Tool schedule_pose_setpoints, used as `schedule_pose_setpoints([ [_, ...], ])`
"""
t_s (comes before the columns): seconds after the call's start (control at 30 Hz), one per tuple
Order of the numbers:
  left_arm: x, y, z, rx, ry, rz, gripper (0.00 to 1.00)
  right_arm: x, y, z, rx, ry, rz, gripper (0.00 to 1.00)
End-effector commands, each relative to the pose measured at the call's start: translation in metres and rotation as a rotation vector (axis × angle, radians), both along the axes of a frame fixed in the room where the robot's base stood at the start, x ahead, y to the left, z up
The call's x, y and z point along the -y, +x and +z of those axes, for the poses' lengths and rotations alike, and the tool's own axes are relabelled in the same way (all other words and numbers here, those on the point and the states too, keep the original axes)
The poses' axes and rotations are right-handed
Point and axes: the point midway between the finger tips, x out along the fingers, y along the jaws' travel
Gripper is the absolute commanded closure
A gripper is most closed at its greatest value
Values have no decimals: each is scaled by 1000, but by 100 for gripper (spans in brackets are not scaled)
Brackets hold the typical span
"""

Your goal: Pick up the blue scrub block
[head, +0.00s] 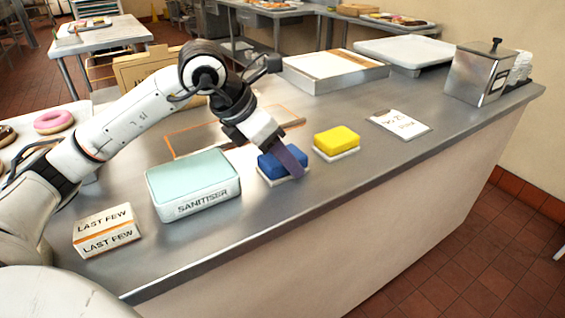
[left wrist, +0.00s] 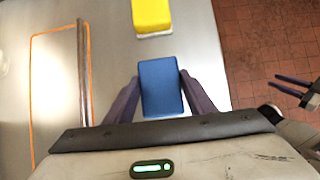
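The blue scrub block (head: 268,163) sits on a white base on the steel counter, right of the sanitiser tub. My left gripper (head: 285,165) is lowered over it, with one purple finger in front of the block. In the left wrist view the blue block (left wrist: 160,88) lies between the two fingers of my left gripper (left wrist: 160,76). Narrow gaps show beside the block, so the gripper looks open around it. My right gripper (left wrist: 273,80) shows at the right edge of the left wrist view, over the floor, with its fingers parted and empty.
A yellow block (head: 337,138) on a white base stands just right of the blue one. The pale green sanitiser tub (head: 190,180) is close on the left.

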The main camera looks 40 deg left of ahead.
Motion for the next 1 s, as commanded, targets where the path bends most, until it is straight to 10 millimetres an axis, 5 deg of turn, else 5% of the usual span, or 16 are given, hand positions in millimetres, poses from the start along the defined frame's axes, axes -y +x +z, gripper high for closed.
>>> schedule_pose_setpoints([
  [0.1, 0, 0, 0, 0, 0, 0, 73, 0, 0, 0, -2, 0, 0, 69],
  [0.47, 0, 0, 8, 3, 0, 1, 73, 0, -2, 0, -5, -2, 0, 69],
  [1.0, 0, 1, 96, 3, -1, 0, 73, 3, -3, 9, -7, 1, -7, 69],
])
